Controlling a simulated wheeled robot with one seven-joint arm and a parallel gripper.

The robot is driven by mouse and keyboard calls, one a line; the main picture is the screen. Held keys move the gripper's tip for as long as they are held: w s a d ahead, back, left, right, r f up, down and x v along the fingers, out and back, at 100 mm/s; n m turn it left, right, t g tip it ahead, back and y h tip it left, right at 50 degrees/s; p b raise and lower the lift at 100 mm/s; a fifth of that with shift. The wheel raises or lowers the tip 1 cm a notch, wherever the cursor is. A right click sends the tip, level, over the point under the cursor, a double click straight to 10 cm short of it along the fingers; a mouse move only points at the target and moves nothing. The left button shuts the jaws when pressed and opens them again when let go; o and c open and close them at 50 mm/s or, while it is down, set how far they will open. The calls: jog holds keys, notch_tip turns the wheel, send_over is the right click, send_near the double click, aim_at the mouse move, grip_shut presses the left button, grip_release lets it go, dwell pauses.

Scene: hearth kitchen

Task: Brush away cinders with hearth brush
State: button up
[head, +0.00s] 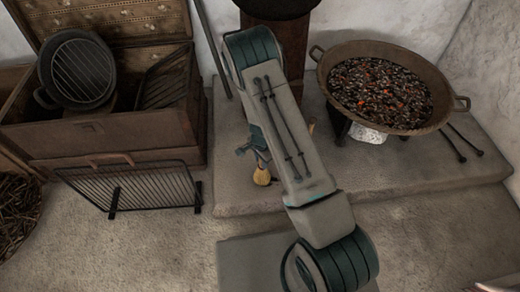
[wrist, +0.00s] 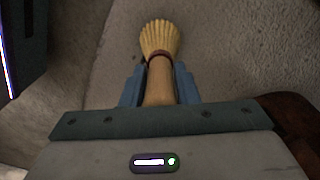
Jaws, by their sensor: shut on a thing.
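The hearth brush (head: 262,177) has pale straw bristles, a dark red band and a wooden handle. It also shows in the wrist view, bristles at the top (wrist: 160,38). My gripper (head: 254,152) is shut on its handle; the blue fingers (wrist: 158,88) sit on either side of it. In the head view the brush hangs bristles down in front of the stone hearth slab (head: 400,182); I cannot tell whether the bristles touch it. I can make out no loose cinders on the visible slab. My arm hides part of the slab.
A wide pan (head: 385,78) of dark and glowing coals stands at the right, with thin tongs (head: 462,143) beside it. An open wooden chest (head: 125,145) holding a dark pot (head: 78,72) stands left. A metal grate (head: 135,188) leans before it.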

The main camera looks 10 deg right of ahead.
jog(key=shift+r+p, duration=2)
jog(key=shift+r, duration=0.85)
